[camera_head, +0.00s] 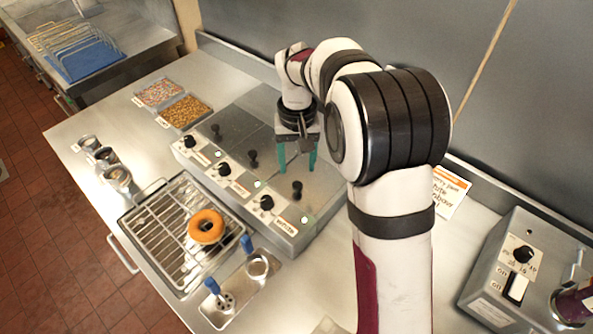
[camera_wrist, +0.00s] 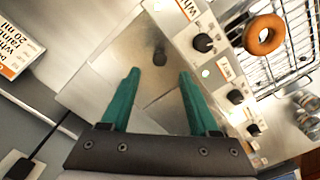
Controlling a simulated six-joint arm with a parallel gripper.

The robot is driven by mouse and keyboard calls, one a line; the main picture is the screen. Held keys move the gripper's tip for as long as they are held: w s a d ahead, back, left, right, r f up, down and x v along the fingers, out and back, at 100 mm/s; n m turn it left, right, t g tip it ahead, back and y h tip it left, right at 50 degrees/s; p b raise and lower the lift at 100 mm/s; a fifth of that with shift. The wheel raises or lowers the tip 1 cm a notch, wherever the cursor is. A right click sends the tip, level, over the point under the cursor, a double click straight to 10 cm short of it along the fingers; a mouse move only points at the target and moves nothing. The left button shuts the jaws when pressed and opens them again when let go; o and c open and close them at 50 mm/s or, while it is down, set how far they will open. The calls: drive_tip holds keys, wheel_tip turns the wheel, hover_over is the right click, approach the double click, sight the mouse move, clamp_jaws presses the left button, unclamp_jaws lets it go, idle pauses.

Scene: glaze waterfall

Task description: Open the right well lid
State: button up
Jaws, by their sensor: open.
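The right well lid (camera_head: 318,190) is a flat metal plate with a black knob (camera_head: 297,188), lying flat on the grey warmer box beside the white label. In the wrist view its knob (camera_wrist: 160,50) shows just beyond the fingertips, roughly centred between them. My gripper (camera_head: 297,162) has two teal fingers pointing down, open and empty, above the warmer. In the wrist view the gripper (camera_wrist: 159,74) is spread with nothing between the fingers. My arm hides part of the box's back right.
The warmer's middle lid knob (camera_head: 253,158) and left lid knob (camera_head: 216,130) stand left of the right one. Black dials (camera_head: 266,202) line the front panel. A wire rack (camera_head: 165,232) holds a donut (camera_head: 206,227). A control box (camera_head: 520,265) sits at right.

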sight(297, 184)
wheel_tip(297, 184, down, 6)
drive_tip(key=shift+f, duration=0.2)
clamp_jaws()
drive_tip(key=shift+r, duration=0.1)
idle(1.3)
